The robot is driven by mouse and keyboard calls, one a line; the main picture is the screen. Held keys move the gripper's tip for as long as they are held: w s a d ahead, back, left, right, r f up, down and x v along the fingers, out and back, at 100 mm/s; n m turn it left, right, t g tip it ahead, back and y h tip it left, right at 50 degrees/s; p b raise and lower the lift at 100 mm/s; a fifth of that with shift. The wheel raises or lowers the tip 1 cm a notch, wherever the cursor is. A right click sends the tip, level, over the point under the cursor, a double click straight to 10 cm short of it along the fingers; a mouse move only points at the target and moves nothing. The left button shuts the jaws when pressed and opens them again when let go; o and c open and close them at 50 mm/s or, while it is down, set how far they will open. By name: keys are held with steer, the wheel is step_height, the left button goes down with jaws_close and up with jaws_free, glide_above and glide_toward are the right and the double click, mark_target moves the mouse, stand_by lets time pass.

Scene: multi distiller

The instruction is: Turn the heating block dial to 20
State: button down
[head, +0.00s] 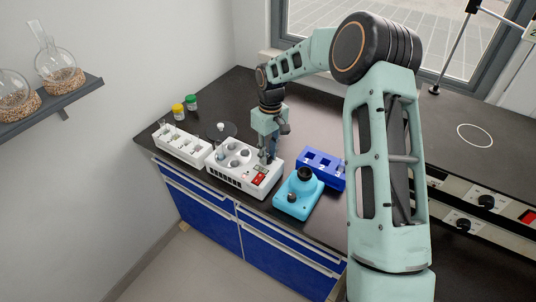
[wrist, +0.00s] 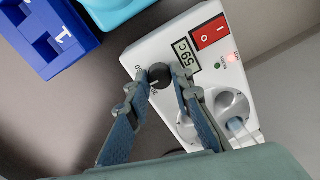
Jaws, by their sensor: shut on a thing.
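The white heating block (head: 232,177) stands on the dark bench in the head view. In the wrist view its white top (wrist: 150,50) carries a black dial (wrist: 160,74) with a light pointer line. A small display (wrist: 186,55) beside the dial appears to read 59C. My gripper (wrist: 158,83) has one finger on each side of the dial and is shut on it. In the head view my gripper (head: 269,156) reaches down onto the block's right part and hides the dial. Scale marks by the dial are partly hidden.
The block also has a red switch (wrist: 209,33) and round wells. A turquoise device (head: 297,197) and a blue rack (head: 322,165) stand to its right in the head view. A white rack (head: 181,146) stands to its left.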

steer(key=n, duration=0.4)
steer(key=shift+n, duration=2.9)
steer(key=c, duration=1.7)
jaws_free()
steer(key=shift+r, duration=0.1)
steer(key=r, duration=1.2)
steer(key=shift+w, duration=0.35)
steer(key=shift+f, duration=0.1)
